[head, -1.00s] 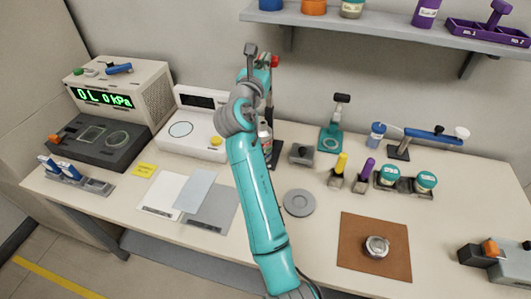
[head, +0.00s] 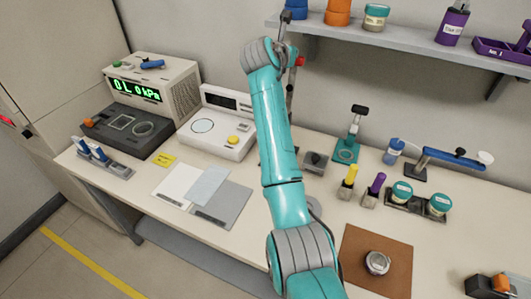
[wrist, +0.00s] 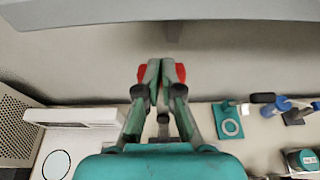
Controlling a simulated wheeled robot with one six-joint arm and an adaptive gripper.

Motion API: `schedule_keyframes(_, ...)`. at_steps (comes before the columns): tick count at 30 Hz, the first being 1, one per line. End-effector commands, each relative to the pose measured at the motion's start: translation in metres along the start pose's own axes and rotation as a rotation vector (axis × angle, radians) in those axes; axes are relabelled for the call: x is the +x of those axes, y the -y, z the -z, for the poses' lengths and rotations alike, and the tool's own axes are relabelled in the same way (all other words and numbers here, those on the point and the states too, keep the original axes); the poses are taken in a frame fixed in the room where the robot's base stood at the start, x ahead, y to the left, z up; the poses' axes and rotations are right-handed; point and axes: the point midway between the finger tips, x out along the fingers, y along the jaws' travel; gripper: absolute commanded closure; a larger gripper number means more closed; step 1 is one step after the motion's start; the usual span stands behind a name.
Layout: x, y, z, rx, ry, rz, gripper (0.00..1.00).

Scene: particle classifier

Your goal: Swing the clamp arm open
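A blue lever arm (head: 453,157) with a white knob sits on a dark post and base at the right back of the bench. It looks like the clamp arm and lies crosswise, roughly level. Part of it shows at the right edge of the wrist view (wrist: 302,112). My gripper (wrist: 161,70) has its fingertips together with nothing seen between them. It is up in front of the wall below the shelf, left of the lever arm and well apart from it. In the head view my arm mostly hides the gripper.
The shelf (head: 400,36) with jars hangs close above my gripper. A teal stand (head: 350,140), a blue bottle (head: 393,151) and teal-lidded jars (head: 438,204) crowd around the lever's base. A console with a green display (head: 140,92) is at left.

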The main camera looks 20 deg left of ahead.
Motion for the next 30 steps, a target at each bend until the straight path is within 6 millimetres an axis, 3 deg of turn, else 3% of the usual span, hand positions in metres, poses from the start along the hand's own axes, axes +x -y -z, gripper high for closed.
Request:
schedule_keyframes(19,-0.001,0.006,-0.007,0.004,0.014,0.003,1.00)
schedule_keyframes(23,-0.015,0.006,-0.008,0.003,0.015,0.003,1.00)
schedule_keyframes(30,-0.062,0.003,-0.005,0.004,0.010,0.000,1.00)
